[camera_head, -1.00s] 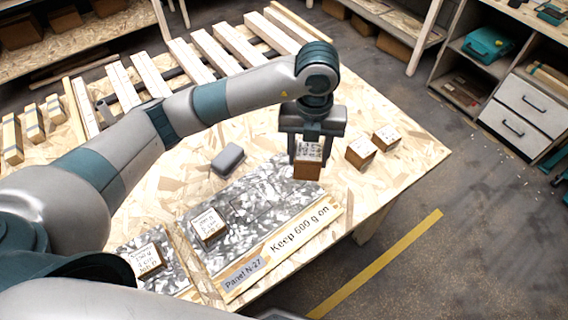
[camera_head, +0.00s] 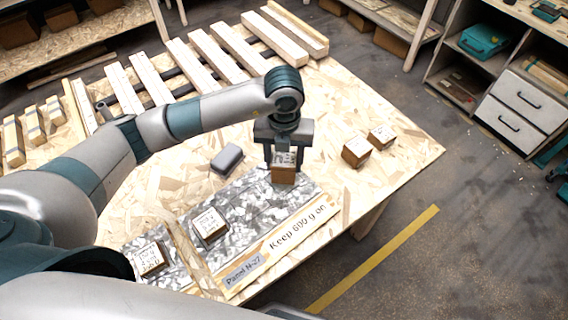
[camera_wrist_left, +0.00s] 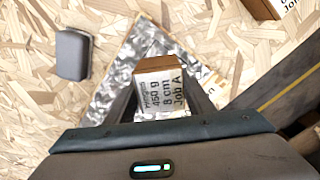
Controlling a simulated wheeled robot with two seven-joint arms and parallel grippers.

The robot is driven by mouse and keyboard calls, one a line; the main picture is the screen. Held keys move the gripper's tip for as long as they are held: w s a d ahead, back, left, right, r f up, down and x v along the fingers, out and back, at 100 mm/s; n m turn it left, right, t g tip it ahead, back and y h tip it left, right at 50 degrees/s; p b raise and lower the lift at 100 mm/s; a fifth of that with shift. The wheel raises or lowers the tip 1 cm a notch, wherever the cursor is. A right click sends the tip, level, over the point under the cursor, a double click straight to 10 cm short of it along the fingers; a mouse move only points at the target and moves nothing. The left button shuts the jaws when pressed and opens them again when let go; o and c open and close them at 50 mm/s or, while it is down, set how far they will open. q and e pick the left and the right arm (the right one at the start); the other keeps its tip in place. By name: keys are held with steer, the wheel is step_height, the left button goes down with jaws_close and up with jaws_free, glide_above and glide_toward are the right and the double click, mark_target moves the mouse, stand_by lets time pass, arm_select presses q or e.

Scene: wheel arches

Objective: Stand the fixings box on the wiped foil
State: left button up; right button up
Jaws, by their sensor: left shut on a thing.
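My left gripper (camera_head: 284,165) is shut on a small brown box (camera_head: 283,175) with a white printed label. In the left wrist view the box (camera_wrist_left: 157,66) sits between the fingers, its label reading "Job A" and "8 cm". The box is upright over the far right end of the silvery foil panel (camera_head: 262,208). I cannot tell whether it touches the foil. A similar labelled box (camera_head: 210,226) stands on the foil further left, and another (camera_head: 149,258) on the foil left of the wooden strip. My right gripper is not in view.
A grey rounded block (camera_head: 227,158) lies on the board behind the foil. Two labelled boxes (camera_head: 356,150) (camera_head: 381,136) stand to the right. A wooden strip reading "Keep 600 g on" (camera_head: 297,233) edges the foil's front. Wooden slats (camera_head: 210,55) lie at the back.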

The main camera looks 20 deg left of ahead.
arm_select(q)
steer(key=shift+f, duration=1.05)
steer(key=shift+f, duration=0.15)
steer(key=o, duration=1.4)
